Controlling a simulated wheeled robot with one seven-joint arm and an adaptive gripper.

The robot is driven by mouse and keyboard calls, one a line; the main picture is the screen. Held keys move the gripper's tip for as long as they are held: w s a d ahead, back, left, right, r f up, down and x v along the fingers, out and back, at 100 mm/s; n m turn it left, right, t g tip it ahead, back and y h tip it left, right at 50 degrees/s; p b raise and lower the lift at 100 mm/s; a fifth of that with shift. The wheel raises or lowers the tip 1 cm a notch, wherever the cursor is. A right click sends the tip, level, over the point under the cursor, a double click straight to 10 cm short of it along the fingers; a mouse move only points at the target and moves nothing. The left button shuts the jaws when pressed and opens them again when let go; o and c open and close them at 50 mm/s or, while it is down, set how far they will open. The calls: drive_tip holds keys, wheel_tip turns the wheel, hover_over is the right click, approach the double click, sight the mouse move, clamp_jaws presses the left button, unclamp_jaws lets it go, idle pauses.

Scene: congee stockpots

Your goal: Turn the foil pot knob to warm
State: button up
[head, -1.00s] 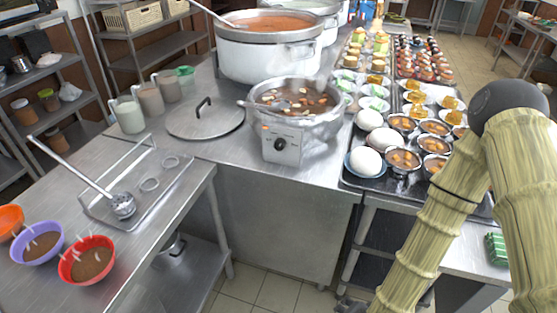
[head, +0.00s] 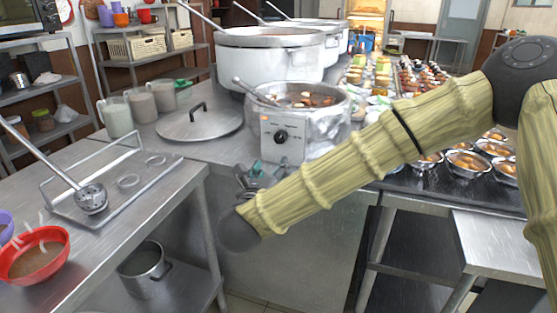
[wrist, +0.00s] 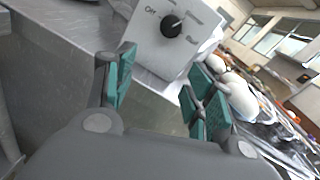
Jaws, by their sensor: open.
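The foil pot (head: 302,105) stands on the steel counter, wrapped in foil and holding brown soup. Its white control box (head: 281,139) faces me, with a black round knob (head: 281,137) and a small orange light above it. In the wrist view the knob (wrist: 171,26) shows near the top, with the word "Off" at its left. My gripper (wrist: 155,95) is open and empty, its green-padded fingers apart, below and in front of the box and not touching the knob. In the head view my gripper (head: 257,175) is partly hidden behind my arm.
A steel lid (head: 200,124) lies left of the foil pot, and large white stockpots (head: 270,60) stand behind it. Milky jugs (head: 143,104) are at the left. Bowls of food (head: 467,162) crowd the right side. A ladle (head: 90,197) rests on the near left counter.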

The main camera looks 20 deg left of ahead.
sight(280, 140)
drive_tip(key=w+r+m, duration=0.1)
drive_tip(key=w, duration=0.2)
drive_tip(key=w+r+m+b, duration=0.1)
drive_tip(key=w, duration=0.3)
drive_tip(key=w+a+r+m, duration=0.1)
drive_tip(key=w, duration=0.2)
drive_tip(key=shift+w+a+r+t+h+b, duration=0.1)
drive_tip(key=shift+w+t+h+b, duration=0.1)
drive_tip(key=shift+t+h+b, duration=0.15)
drive_tip(key=c, duration=1)
